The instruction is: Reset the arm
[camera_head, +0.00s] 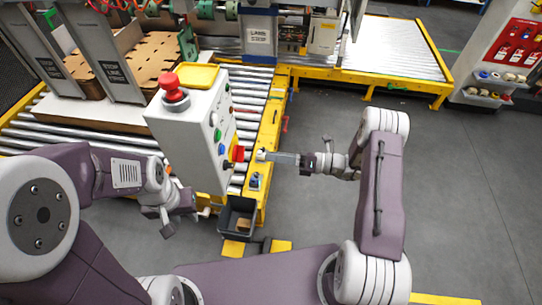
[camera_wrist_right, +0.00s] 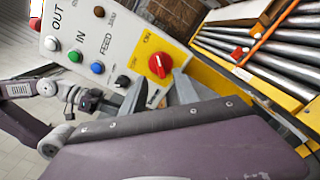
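My right gripper (camera_head: 268,156) reaches in from the right toward the front of a grey control box (camera_head: 185,130). In the right wrist view its two fingers (camera_wrist_right: 157,93) are apart, with nothing between them. A red rotary knob (camera_wrist_right: 157,66) on a yellow plate marked ON is just beyond the fingertips; it also shows in the head view (camera_head: 238,153). I cannot tell whether the fingers touch the box. My left gripper (camera_head: 180,218) hangs low left of the box, pointing down; its finger gap is unclear. It holds nothing visible.
The box carries a red mushroom button (camera_head: 172,88), a yellow tray (camera_head: 198,76) and several coloured buttons. A roller conveyor (camera_head: 250,90) with yellow rails runs behind it. A dark bin (camera_head: 238,215) stands below. The grey floor (camera_head: 465,180) at right is clear.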

